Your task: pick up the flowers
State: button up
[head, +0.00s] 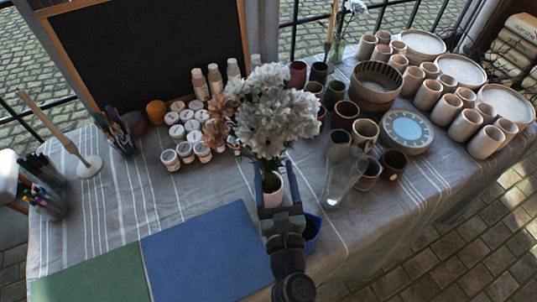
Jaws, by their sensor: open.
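A bunch of white flowers (275,110) with some brownish-pink blooms (216,122) at its left stands near the middle of the table in the head view. The stems go down into a small pale pinkish vase (272,190). My gripper (270,178) is open, with its fingers on either side of the vase, below the blooms. I cannot tell whether the fingers touch it. The lower part of the vase is partly hidden by my gripper.
A clear glass vase (342,180) and several cups stand close to the right. A blue container (312,232) is beside my wrist. Paint jars (185,153) stand at the left. Blue (205,258) and green (95,278) mats lie in front. Bare cloth (105,200) shows at left.

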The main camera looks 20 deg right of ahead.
aim_at(270, 155)
jog(key=shift+p+x, duration=0.45)
jog(key=shift+x, duration=2.7)
jog(key=shift+a+r, duration=0.1)
jog(key=shift+a, duration=0.05)
grip_shut()
